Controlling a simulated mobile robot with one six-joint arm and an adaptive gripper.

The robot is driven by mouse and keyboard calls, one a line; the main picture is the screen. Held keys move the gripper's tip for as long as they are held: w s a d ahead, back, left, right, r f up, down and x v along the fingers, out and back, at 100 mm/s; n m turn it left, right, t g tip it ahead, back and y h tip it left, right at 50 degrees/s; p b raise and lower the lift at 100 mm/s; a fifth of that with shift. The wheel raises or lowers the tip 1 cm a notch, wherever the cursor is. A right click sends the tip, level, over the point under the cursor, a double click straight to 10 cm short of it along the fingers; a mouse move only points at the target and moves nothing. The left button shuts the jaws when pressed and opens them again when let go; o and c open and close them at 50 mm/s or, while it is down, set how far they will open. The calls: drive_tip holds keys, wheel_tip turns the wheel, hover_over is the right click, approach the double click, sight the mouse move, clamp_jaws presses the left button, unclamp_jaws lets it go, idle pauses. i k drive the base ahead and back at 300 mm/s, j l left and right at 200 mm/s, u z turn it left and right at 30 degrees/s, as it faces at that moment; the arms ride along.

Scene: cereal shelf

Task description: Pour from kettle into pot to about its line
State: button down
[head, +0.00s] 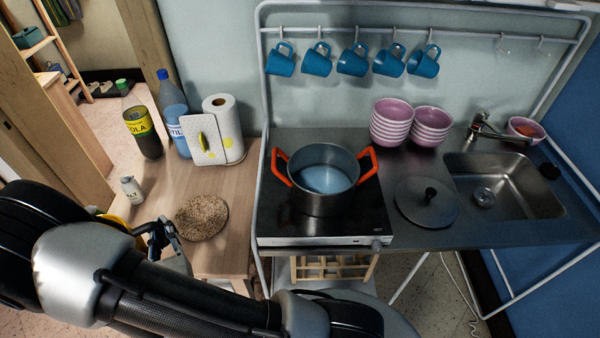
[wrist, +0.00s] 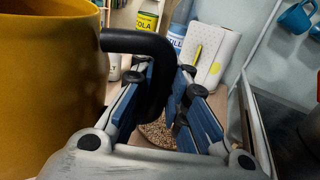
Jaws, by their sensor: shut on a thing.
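The yellow kettle (wrist: 50,85) fills the left of the wrist view. Its black handle (wrist: 145,42) passes between the fingers of my gripper (wrist: 168,82), which is shut on it. In the head view only a sliver of the kettle (head: 108,217) shows behind my arm, left of my gripper (head: 165,235). Its spout and base are hidden. The steel pot (head: 316,204) with orange handles stands on the black hob, well to the right of my gripper. Bluish liquid (head: 325,179) lies inside it. I cannot make out a fill line.
A round cork mat (head: 202,217) lies bare on the wooden table. A cola bottle (head: 142,125), a blue-labelled bottle (head: 174,115), a paper roll (head: 222,130) and a salt shaker (head: 132,190) stand behind. A lid (head: 425,205) lies right of the pot. Blue mugs (head: 352,62) hang above.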

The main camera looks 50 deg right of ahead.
sight(322, 181)
drive_tip(key=k+j, duration=0.15)
drive_tip(key=j, duration=0.25)
drive_tip(key=k+j, duration=0.2)
drive_tip(key=j, duration=0.15)
drive_tip(key=k+j+z, duration=0.1)
drive_tip(key=j, duration=0.3)
drive_tip(key=k+j, duration=0.2)
drive_tip(key=j, duration=0.2)
drive_tip(key=k+j, duration=0.2)
drive_tip(key=j, duration=0.15)
drive_tip(key=k+j+z, duration=0.1)
drive_tip(key=j, duration=0.3)
drive_tip(key=k+z, duration=0.1)
drive_tip(key=z, duration=2.45)
